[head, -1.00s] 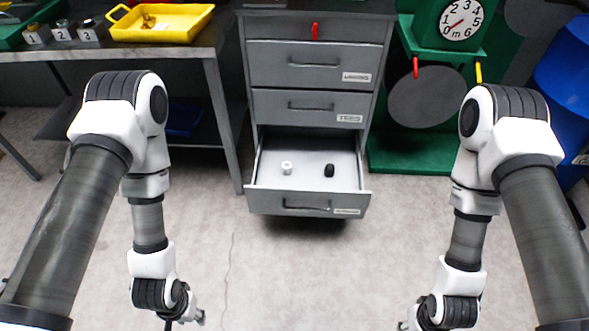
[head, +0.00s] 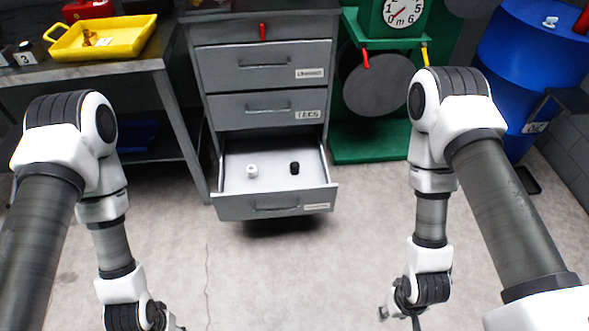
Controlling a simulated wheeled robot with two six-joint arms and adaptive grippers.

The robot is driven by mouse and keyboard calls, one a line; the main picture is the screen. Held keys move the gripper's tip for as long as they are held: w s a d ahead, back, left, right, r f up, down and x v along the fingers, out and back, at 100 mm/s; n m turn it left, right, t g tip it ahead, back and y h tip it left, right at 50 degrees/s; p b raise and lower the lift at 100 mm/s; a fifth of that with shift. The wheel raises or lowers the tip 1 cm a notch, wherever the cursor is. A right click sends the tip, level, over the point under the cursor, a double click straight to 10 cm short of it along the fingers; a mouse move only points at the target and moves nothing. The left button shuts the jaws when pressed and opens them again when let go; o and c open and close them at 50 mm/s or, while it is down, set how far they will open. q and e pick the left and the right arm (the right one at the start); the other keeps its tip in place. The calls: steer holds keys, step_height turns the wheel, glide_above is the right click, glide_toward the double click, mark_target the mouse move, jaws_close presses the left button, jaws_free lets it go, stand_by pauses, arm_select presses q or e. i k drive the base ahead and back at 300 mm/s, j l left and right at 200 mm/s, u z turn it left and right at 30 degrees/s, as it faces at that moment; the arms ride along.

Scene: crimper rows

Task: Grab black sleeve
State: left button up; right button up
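The black sleeve (head: 295,168) is a small dark cylinder in the open bottom drawer (head: 240,184) of a grey cabinet. A similar white piece (head: 252,171) lies to its left in the same drawer. My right gripper (head: 384,313) shows only in part at the lower edge, well below and to the right of the drawer. My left gripper (head: 179,328) is mostly cut off at the bottom edge. Neither gripper is near the sleeve, and I cannot see whether their fingers are open or shut.
The upper drawers, labelled LINKERS or similar and TEES (head: 268,107), are shut. A workbench (head: 88,74) with a yellow tray (head: 136,33) stands at left. A green stand (head: 372,149) and blue barrel (head: 508,75) stand at right. The floor before the drawer is clear.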

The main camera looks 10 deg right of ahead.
mark_target(294, 166)
steer(key=i+z, duration=0.4)
steer(key=i, duration=1.3)
